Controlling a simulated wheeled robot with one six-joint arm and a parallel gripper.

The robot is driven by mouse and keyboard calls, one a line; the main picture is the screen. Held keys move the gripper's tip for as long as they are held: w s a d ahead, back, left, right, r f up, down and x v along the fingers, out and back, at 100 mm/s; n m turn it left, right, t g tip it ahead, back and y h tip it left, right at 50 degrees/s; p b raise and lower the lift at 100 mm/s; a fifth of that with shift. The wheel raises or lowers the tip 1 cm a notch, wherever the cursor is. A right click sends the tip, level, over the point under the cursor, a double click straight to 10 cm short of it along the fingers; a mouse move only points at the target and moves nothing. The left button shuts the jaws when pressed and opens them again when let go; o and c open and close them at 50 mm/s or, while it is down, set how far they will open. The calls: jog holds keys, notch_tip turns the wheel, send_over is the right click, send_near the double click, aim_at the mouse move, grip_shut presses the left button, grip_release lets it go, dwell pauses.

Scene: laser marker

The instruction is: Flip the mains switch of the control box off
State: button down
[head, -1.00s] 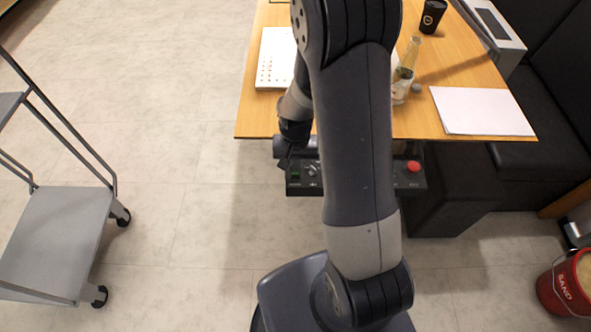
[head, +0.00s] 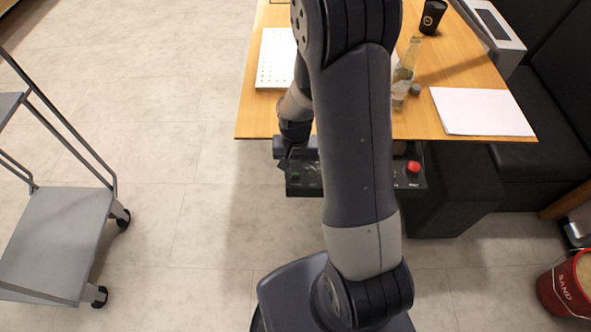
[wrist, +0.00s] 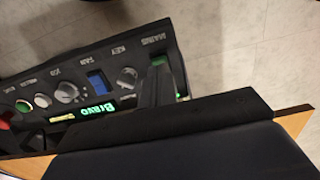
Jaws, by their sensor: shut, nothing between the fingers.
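The control box (head: 345,188) is a dark panel at the table's front edge, partly hidden behind my arm in the head view. In the wrist view, the box (wrist: 118,42) shows labels, including MAINS, KEY and FAN. The green-lit mains switch (wrist: 158,61) is at the MAINS end, partly covered by my fingers. My gripper (wrist: 157,73) is shut and empty, its tips right at the switch; I cannot tell whether they touch it. In the head view, my gripper (head: 285,164) is at the box's left end, near a small green light. Which way the switch is tipped is unclear.
A red button (head: 413,167) is at the box's right end. The wrist view shows a key switch (wrist: 127,77), a blue switch (wrist: 97,82) and a knob (wrist: 67,93) nearby. The table (head: 465,75) lies behind the box. A grey cart (head: 55,240) stands left, with clear floor between.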

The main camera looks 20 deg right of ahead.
jog(key=shift+f+b, duration=0.8)
jog(key=shift+f, duration=0.15)
dwell(1.0)
jog(key=shift+r, duration=0.1)
jog(key=shift+r+p, duration=2.65)
jog(key=shift+r, duration=0.85)
jog(key=shift+f, duration=0.15)
notch_tip(320, 180, down, 7)
jog(key=b, duration=0.5)
jog(key=shift+r, duration=0.2)
